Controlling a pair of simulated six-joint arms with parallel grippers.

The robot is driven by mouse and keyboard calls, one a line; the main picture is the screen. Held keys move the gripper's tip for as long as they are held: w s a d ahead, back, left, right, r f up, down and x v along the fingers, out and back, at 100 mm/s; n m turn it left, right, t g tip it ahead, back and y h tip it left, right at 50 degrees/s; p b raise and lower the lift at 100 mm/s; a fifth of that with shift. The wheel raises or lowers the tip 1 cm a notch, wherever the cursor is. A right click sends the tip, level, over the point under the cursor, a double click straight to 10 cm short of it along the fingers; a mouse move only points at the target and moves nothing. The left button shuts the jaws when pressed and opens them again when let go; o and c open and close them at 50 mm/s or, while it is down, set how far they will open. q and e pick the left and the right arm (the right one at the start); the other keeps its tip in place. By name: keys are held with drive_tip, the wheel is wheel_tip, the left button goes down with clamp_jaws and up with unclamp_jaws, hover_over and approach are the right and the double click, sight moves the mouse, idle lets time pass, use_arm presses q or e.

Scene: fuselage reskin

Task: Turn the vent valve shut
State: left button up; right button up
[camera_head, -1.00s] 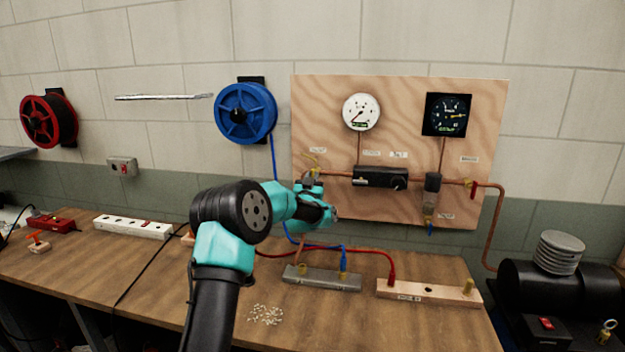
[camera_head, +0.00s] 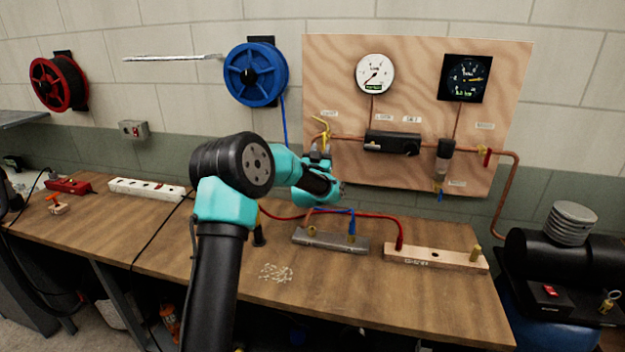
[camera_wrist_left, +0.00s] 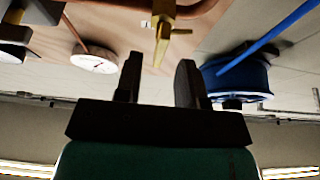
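The vent valve is the brass fitting with a yellow handle (camera_head: 321,131) at the left end of the copper pipe on the wooden board. In the left wrist view its brass body and stem (camera_wrist_left: 164,30) show at the top centre, beyond the fingertips. My left gripper (camera_head: 320,156) is just below the valve in the head view, partly hidden by its own wrist. In the left wrist view the two dark fingers (camera_wrist_left: 158,78) are apart, with nothing between them. The valve appears apart from the fingers. My right gripper is not in view.
The board (camera_head: 410,185) carries a white gauge (camera_head: 375,73), a dark gauge (camera_head: 465,78) and a black regulator (camera_head: 392,142). A blue reel (camera_head: 255,74) hangs to the left. A grey manifold (camera_head: 330,241) and a wooden bar (camera_head: 435,258) with hoses lie on the bench below.

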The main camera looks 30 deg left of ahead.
use_arm(q)
drive_tip(key=v, duration=1.3)
drive_tip(key=shift+a, duration=0.1)
